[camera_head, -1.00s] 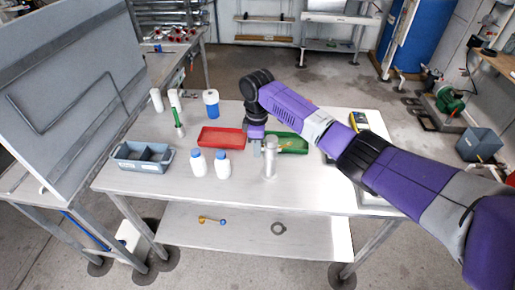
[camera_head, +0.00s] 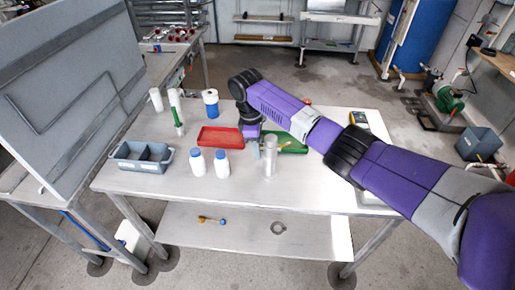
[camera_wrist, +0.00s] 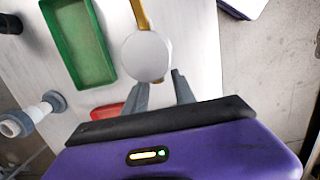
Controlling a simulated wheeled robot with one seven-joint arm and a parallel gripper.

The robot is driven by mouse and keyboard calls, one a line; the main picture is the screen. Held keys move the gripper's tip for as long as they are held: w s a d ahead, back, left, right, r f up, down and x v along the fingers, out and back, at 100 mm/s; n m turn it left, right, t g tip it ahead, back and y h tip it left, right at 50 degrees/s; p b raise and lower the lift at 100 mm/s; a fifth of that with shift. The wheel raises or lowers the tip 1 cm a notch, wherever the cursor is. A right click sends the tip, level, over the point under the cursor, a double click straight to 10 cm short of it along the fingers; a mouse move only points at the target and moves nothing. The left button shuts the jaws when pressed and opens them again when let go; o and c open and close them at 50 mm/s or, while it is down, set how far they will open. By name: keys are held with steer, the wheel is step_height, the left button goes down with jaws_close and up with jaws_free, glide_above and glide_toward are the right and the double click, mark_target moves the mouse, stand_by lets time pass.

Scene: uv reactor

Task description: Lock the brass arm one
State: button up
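A grey metal cylinder (camera_head: 270,160) stands upright on the bench, with a short brass arm (camera_head: 286,146) sticking out to the right near its top. In the wrist view its pale round top (camera_wrist: 146,57) is seen from above, and the brass arm (camera_wrist: 140,12) runs from it toward the top edge. My gripper (camera_wrist: 157,86) has its two grey fingers apart, with nothing held between them. The round top lies just beyond the fingertips; I cannot tell whether they touch it. In the head view my gripper (camera_head: 253,146) is low, just left of the cylinder.
A red tray (camera_head: 220,137) and a green tray (camera_head: 293,147) lie behind the cylinder. Two white bottles (camera_head: 222,165) and a grey divided bin (camera_head: 142,165) stand to the left. The bench front (camera_head: 300,195) is clear. A brass rod (camera_head: 211,220) and a ring (camera_head: 278,228) lie on the lower shelf.

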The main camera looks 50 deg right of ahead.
step_height(320, 180, up, 8)
steer(key=b, duration=0.1)
steer(key=shift+w+a+f+b, duration=0.15)
steer(key=shift+w+a+b, duration=0.15)
steer(key=shift+w+b, duration=0.1)
steer(key=shift+c, duration=0.2)
